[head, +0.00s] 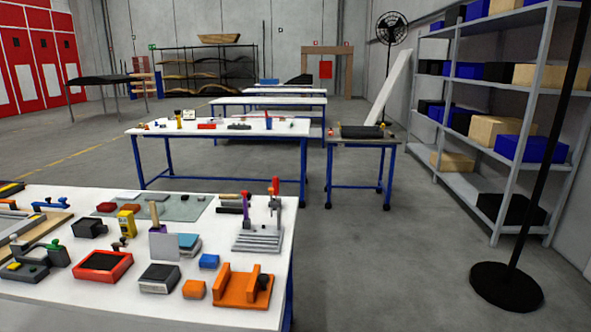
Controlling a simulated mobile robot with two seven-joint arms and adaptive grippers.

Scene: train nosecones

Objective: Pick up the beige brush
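A tan, upright stick-like handle (154,212) rises above a grey block-like piece (163,244) on the near white table (205,314). It may be the beige brush, but its bristles cannot be made out, and I cannot tell whether it stands in or behind the grey piece. Blue-and-grey stacked blocks (188,244) sit just right of it. Neither of my grippers shows in the head view.
Around it lie a red tray (103,264), a black-topped box (159,277), an orange fixture (242,290), a grey stepped stand (258,238) and a yellow device (127,223). A black pole stand (506,286) stands right; the floor (390,265) between is clear.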

